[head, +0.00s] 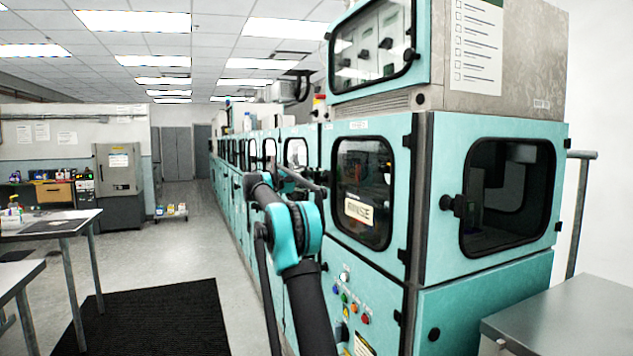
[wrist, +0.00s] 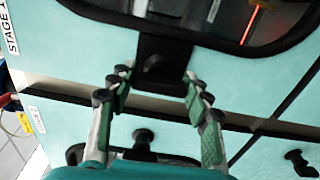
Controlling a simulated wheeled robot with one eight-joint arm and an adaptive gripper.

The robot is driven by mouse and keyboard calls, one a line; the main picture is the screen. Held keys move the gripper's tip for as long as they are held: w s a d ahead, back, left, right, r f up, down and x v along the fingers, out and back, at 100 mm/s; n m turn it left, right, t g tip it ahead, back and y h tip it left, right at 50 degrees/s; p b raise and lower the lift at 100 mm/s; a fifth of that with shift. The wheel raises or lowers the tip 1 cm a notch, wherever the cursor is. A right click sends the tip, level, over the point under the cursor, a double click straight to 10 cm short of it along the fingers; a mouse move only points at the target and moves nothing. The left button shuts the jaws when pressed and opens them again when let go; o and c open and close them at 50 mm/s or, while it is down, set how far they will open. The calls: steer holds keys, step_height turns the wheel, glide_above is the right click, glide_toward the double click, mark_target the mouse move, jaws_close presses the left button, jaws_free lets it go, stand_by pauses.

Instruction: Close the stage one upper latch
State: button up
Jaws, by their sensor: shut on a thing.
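In the wrist view, a black latch (wrist: 162,68) sits at the edge of a dark window on a teal panel. A "STAGE 1" label (wrist: 9,30) is on the same panel at the left. My gripper (wrist: 157,78) has one finger on each side of the latch and is shut on it. The latch's inner part is partly hidden in shadow, so I cannot tell its exact angle. In the head view, my arm stands in front of the teal cabinet row and the gripper is hidden behind it.
Other black knobs (wrist: 143,137) (wrist: 295,160) are on the panels below in the wrist view. In the head view, the near teal cabinet (head: 440,260) stands right of my arm. A table (head: 50,225) and a black floor mat (head: 150,320) are at the left; the aisle is clear.

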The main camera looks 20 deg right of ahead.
steer(key=o, duration=1.2)
steer(key=a, duration=1.2)
steer(key=shift+s, duration=0.2)
steer(key=shift+f, duration=0.1)
steer(key=s+f+t+y, duration=0.2)
steer(key=s+f+y, duration=0.7)
steer(key=s+f, duration=1.4)
steer(key=s+a+f+y, duration=0.3)
steer(key=s+a+f, duration=0.1)
steer(key=s+f, duration=0.4)
steer(key=s+a+f+t+y, duration=0.1)
steer(key=s+a+f+y, duration=0.2)
steer(key=s+a+f, duration=0.2)
steer(key=s+a+f+y, duration=0.3)
steer(key=s+f, duration=0.7)
steer(key=s, duration=0.5)
steer(key=shift+a+f+m+t, duration=0.3)
steer(key=shift+a+f, duration=0.1)
steer(key=shift+a, duration=0.3)
